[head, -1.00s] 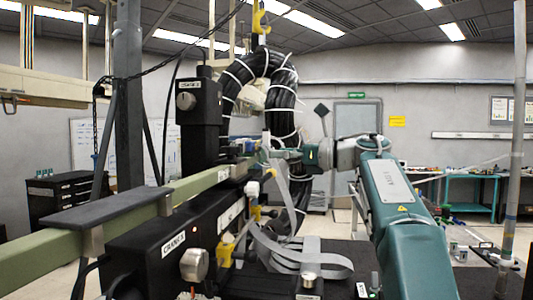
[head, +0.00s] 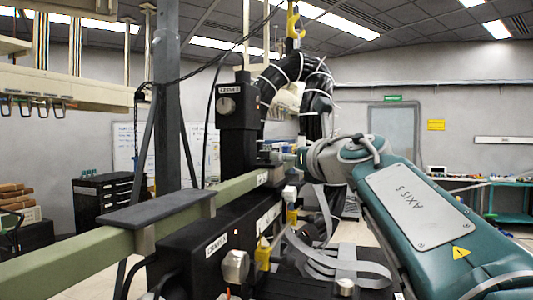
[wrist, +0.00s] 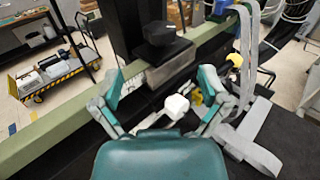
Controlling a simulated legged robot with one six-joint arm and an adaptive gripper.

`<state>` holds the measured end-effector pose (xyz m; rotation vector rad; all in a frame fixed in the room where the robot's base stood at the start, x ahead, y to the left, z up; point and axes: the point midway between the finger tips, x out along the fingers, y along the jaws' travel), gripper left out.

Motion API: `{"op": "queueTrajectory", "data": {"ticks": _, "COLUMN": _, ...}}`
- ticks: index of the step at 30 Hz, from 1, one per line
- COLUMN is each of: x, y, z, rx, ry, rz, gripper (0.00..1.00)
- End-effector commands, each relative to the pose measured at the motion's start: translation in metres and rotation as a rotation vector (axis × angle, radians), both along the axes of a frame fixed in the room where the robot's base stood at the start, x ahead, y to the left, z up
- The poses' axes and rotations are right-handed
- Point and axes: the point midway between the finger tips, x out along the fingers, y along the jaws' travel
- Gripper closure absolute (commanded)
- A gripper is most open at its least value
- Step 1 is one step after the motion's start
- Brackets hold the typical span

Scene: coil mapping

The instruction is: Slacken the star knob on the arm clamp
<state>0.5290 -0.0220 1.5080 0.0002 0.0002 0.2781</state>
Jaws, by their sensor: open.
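My gripper (wrist: 160,84) is open and empty in the wrist view, its two teal fingers spread wide. A white block-like knob (wrist: 176,106) lies between and just below the fingers, apart from them. I cannot tell which part is the star knob; no star shape is clear. My gripper is mostly hidden there by my own arm.
Grey ribbon cable (head: 335,262) loops beside the lower housing, and thick black cables (head: 318,100) arch behind it. A grey pad (head: 150,209) lies on the beam. A yellow-and-black-edged cart (wrist: 52,80) stands on the floor beyond the beam.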

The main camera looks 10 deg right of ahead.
Motion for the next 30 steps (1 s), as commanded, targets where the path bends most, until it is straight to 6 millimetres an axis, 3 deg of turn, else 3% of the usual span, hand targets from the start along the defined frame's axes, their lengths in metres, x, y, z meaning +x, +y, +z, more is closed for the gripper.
{"op": "queueTrajectory", "data": {"ticks": 15, "x": 0.081, "y": 0.023, "z": -0.001, "rx": 0.0, "ry": 0.001, "rz": 0.003, "gripper": 0.06}}
{"op": "queueTrajectory", "data": {"ticks": 21, "x": 0.093, "y": 0.027, "z": 0.0, "rx": 0.0, "ry": 0.0, "rz": 0.002, "gripper": 0.06}}
{"op": "queueTrajectory", "data": {"ticks": 29, "x": 0.094, "y": 0.027, "z": 0.0, "rx": 0.0, "ry": 0.0, "rz": 0.002, "gripper": 0.06}}
{"op": "queueTrajectory", "data": {"ticks": 30, "x": 0.094, "y": 0.027, "z": 0.0, "rx": 0.0, "ry": 0.0, "rz": 0.002, "gripper": 0.19}}
